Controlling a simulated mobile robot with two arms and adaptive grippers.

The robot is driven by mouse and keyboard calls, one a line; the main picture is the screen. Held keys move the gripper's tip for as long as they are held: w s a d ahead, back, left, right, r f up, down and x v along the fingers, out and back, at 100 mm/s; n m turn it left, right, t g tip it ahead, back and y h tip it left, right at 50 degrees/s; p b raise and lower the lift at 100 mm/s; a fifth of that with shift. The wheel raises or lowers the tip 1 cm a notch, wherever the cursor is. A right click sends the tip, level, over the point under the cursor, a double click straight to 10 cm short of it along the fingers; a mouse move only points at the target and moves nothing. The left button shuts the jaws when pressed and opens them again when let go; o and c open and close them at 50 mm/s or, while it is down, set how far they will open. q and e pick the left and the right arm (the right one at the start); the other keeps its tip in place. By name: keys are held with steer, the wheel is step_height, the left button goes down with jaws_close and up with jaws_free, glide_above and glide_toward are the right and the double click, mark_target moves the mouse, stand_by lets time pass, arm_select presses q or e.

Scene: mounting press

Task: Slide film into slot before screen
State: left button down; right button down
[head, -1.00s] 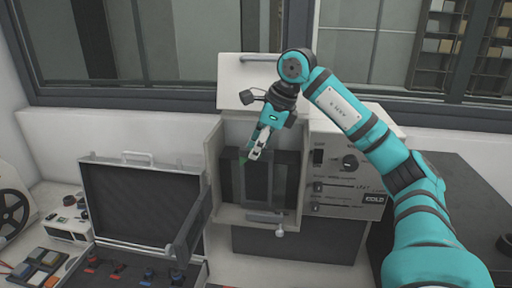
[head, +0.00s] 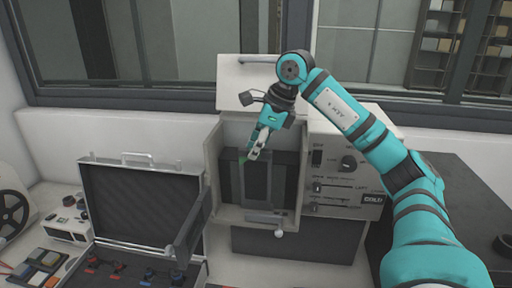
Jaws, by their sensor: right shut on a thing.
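The machine's open pale compartment (head: 212,160) stands at the centre of the head view, with dark upright panels (head: 262,185) inside it. I cannot clearly tell film, slot and screen apart among these dark shapes. My right gripper (head: 248,155) reaches down from above into the compartment's opening, in front of the panels' upper edge. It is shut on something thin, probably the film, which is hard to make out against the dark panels. My left gripper is not in view.
A control panel (head: 346,180) with a knob and sliders is right of the compartment. The raised lid (head: 262,72) is behind my gripper.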

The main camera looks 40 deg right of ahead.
steer(key=shift+w+d+p, duration=0.8)
steer(key=shift+d, duration=0.25)
steer(key=shift+f, duration=0.15)
steer(key=shift+f+b, duration=0.8)
steer(key=shift+f, duration=0.3)
steer(key=shift+f+b, duration=0.55)
steer(key=shift+f, duration=0.25)
steer(key=c, duration=1.2)
jaws_free()
